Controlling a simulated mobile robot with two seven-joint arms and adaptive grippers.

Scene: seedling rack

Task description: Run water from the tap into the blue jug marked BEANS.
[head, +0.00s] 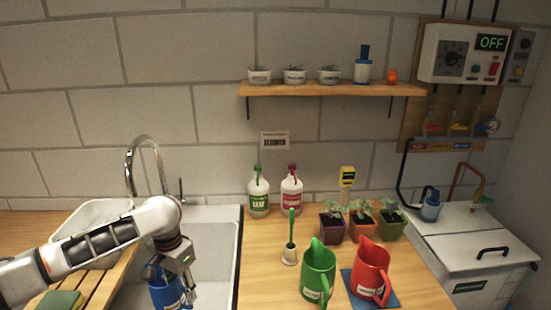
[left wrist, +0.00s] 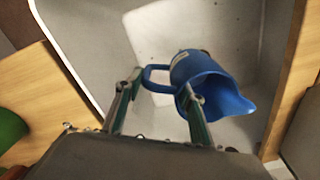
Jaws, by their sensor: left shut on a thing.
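The blue jug (head: 165,294) is in or over the sink basin (head: 212,255), at the lower edge of the head view; its label cannot be read. My left gripper (head: 184,272) is shut on the jug, at its handle side. In the left wrist view the fingers of my left gripper (left wrist: 160,107) are around the handle of the blue jug (left wrist: 207,88), whose open mouth and spout show. The chrome tap (head: 145,148) arches up behind the basin, with a lever (head: 181,190) at its right. No water stream shows. My right gripper is not in view.
A white tub (head: 90,216) and a slatted wooden board with a sponge (head: 62,300) are left of the basin. On the right worktop stand a green jug (head: 318,272), a red jug (head: 369,270), two bottles and potted seedlings. A shelf (head: 330,90) hangs above.

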